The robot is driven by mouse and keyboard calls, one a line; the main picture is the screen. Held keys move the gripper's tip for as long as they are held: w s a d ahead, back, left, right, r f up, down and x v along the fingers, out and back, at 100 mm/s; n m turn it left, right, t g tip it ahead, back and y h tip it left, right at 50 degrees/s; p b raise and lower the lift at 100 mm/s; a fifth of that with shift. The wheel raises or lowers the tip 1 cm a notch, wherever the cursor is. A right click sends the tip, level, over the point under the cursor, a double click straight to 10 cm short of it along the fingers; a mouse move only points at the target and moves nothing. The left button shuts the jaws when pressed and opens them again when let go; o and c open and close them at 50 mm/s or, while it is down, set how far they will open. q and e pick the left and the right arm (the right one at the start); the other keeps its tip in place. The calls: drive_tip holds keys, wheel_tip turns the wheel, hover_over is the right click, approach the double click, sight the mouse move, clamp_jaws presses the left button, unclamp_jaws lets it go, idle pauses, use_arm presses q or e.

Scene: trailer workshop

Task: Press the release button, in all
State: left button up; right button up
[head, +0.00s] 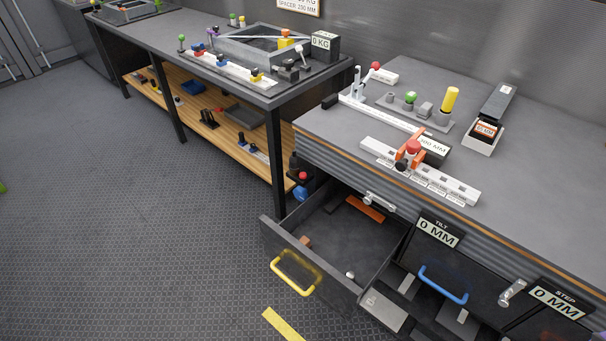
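No part is clearly labelled as the release button, so I cannot tell which one it is. A red round cap (413,147) sits on an orange bracket (402,162) over a white slotted rail (455,188) on the right bench. A red knob (375,66) tops a white lever at the back of that bench. A small red cap (303,175) shows in shadow beside the bench leg. Neither of my grippers is in view.
An open drawer (343,235) with a yellow handle (291,277) juts out below the right bench (345,125). A blue-handled front (443,284) is to its right. The left bench (180,22) holds fixtures above a wooden shelf (225,135). The floor (110,220) at left is clear.

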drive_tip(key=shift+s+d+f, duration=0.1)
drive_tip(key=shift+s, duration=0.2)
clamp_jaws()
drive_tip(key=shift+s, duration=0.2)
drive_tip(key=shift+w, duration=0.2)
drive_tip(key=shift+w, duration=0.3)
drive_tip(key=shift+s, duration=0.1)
